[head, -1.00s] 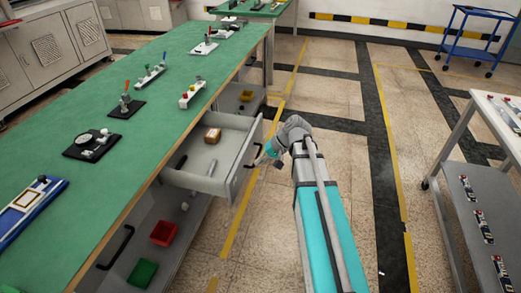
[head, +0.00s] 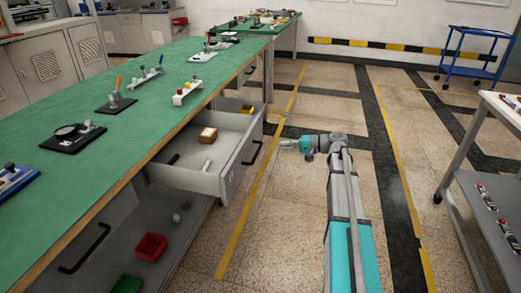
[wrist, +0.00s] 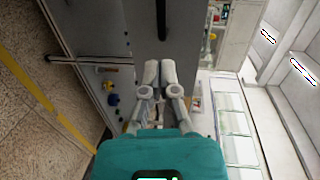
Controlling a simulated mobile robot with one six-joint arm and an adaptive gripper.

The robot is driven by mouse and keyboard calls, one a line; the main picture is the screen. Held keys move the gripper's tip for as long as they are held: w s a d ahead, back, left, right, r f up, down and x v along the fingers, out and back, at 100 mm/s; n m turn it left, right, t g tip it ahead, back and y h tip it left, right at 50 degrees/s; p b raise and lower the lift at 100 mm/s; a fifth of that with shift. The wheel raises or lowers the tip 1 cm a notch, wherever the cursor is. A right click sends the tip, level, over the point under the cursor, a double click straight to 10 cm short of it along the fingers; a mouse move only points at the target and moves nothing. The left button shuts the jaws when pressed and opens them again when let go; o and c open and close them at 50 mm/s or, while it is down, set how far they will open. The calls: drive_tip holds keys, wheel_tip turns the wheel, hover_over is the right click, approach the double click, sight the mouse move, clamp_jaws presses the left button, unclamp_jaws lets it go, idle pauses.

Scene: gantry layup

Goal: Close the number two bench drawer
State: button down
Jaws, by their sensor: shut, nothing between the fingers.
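The open bench drawer (head: 229,176) sticks out from under the green-topped bench (head: 150,112), on the aisle side. It holds a small brown box (head: 207,135) and a pale cylindrical item (head: 207,164). Its front has a black bar handle (head: 252,154). My gripper (head: 283,144) is shut and empty, to the right of the handle with a visible gap. In the wrist view, the shut fingers (wrist: 160,68) point at a grey panel with a black handle (wrist: 163,20), probably the drawer front. No number on the drawer is readable.
A second black handle (head: 85,248) is nearer on the bench. A white table (head: 497,125) and blue cart (head: 474,50) stand at right. The aisle floor between is clear.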

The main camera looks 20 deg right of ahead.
sight(255, 137)
drive_tip(key=shift+m+t+y, duration=0.3)
drive_tip(key=shift+t+y, duration=0.3)
drive_tip(key=shift+t, duration=0.2)
drive_tip(key=d+b, duration=0.1)
drive_tip(key=w+d, duration=0.1)
drive_tip(key=d, duration=0.1)
drive_tip(key=d+f+b, duration=0.1)
drive_tip(key=shift+w+d+b, duration=0.3)
drive_tip(key=shift+d, duration=0.1)
drive_tip(key=x, duration=1.4)
drive_tip(key=shift+w, duration=0.1)
